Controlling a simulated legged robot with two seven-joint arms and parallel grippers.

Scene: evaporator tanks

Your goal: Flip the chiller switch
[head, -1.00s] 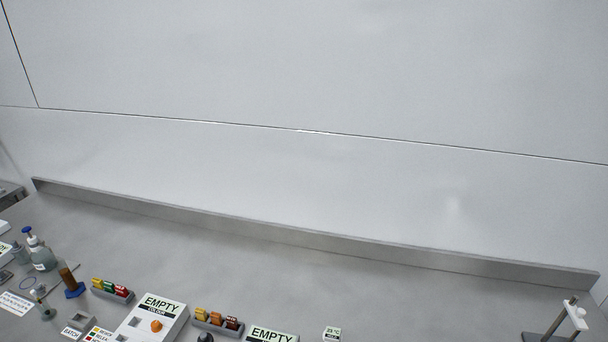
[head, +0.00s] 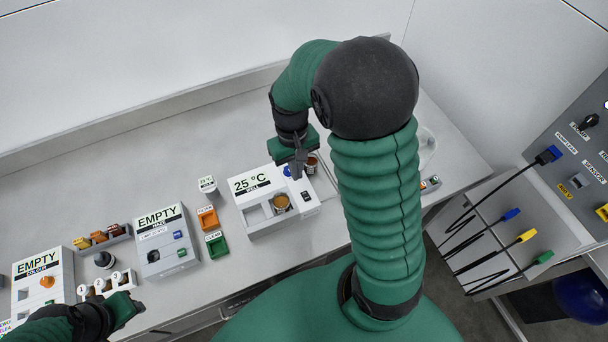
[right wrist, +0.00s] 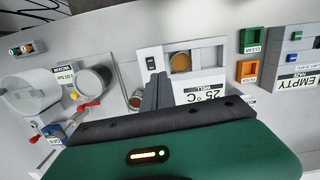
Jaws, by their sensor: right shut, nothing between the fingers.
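A white box marked "25 °C WELL" (head: 240,207) stands on the bench in the middle of the head view. On its top right is a small black rocker switch (head: 307,197), which shows beyond my fingertips in the right wrist view (right wrist: 151,63). No label reading "chiller" is legible. A cup of amber liquid (head: 281,202) sits in the box's well. My right gripper (head: 298,172) is shut and empty, pointing down over the box's back right part, close to the switch; contact cannot be told. My left gripper (head: 132,310) is low at the left, its fingers unclear.
A second amber cup (head: 311,164) stands close behind my right gripper. Orange (head: 207,218) and green (head: 216,245) trays lie left of the box, then white "EMPTY" boxes (head: 165,240). A grey panel with cables (head: 580,150) stands at the right.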

